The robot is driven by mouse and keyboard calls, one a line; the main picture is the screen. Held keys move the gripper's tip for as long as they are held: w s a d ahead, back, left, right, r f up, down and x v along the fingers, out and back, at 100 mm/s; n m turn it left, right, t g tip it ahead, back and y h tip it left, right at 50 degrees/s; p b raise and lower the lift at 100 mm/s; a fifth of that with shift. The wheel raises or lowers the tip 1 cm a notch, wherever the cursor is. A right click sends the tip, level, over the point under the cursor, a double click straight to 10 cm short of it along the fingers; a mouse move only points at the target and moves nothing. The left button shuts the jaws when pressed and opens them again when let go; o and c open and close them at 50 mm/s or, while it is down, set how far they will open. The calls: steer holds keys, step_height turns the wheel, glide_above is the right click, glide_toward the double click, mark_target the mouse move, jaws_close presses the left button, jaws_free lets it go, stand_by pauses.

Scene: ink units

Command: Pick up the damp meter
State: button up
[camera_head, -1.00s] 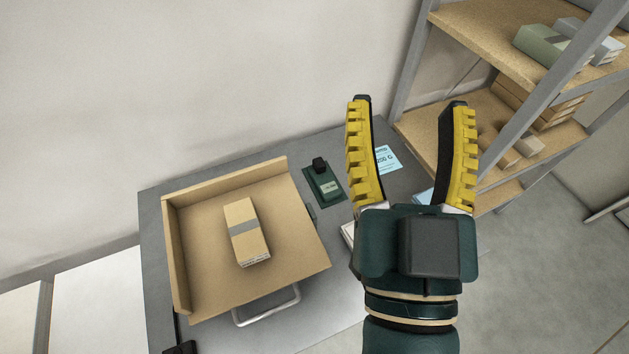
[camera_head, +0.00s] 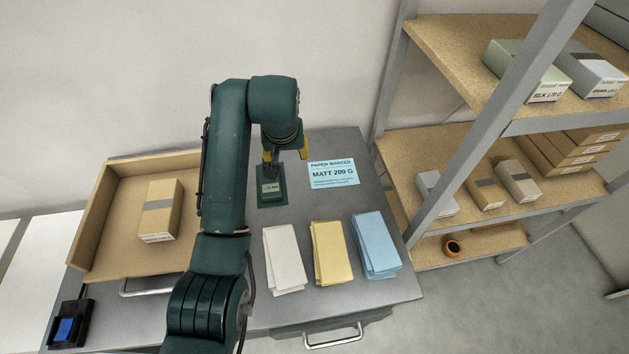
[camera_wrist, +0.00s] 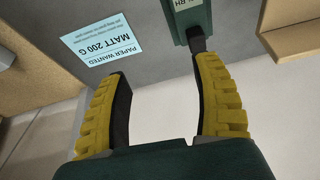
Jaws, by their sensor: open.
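The damp meter (camera_head: 271,189) is a dark green block with a small pale label and a black end. It lies on the grey table, right of the wooden tray, and its upper part is partly hidden by my gripper. In the wrist view the meter (camera_wrist: 189,16) shows at the top edge, cut off, its black end close to the right fingertip. My gripper (camera_head: 285,157) points down just above the black end of the meter, with yellow ribbed fingers. In the wrist view my gripper (camera_wrist: 160,64) is open with nothing between its fingers; I cannot tell whether a finger touches the meter.
A wooden tray (camera_head: 105,235) with a box (camera_head: 160,212) stands left. A blue paper notice (camera_head: 332,173) lies right of the meter. White (camera_head: 286,260), yellow (camera_head: 331,253) and blue (camera_head: 376,246) paper stacks lie in front. A shelf unit (camera_head: 450,150) stands right, a wall behind.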

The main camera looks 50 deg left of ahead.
steer(key=s+a, duration=0.4)
steer(key=b, duration=0.3)
glide_above(270, 190)
steer(key=w+a, duration=0.2)
steer(key=a, duration=0.1)
steer(key=shift+n, duration=0.4)
steer(key=f, duration=1)
steer(key=shift+w+d, duration=0.15)
steer(key=shift+w, duration=0.05)
steer(key=b+x, duration=0.1)
steer(key=x, duration=0.1)
steer(key=a+b+x, duration=0.1)
steer(key=b+x, duration=0.1)
steer(key=x, duration=0.1)
steer(key=shift+s+f+b, duration=0.1)
steer(key=shift+f+b, duration=0.05)
steer(key=shift+b, duration=0.15)
steer(key=shift+a, duration=0.1)
jaws_close()
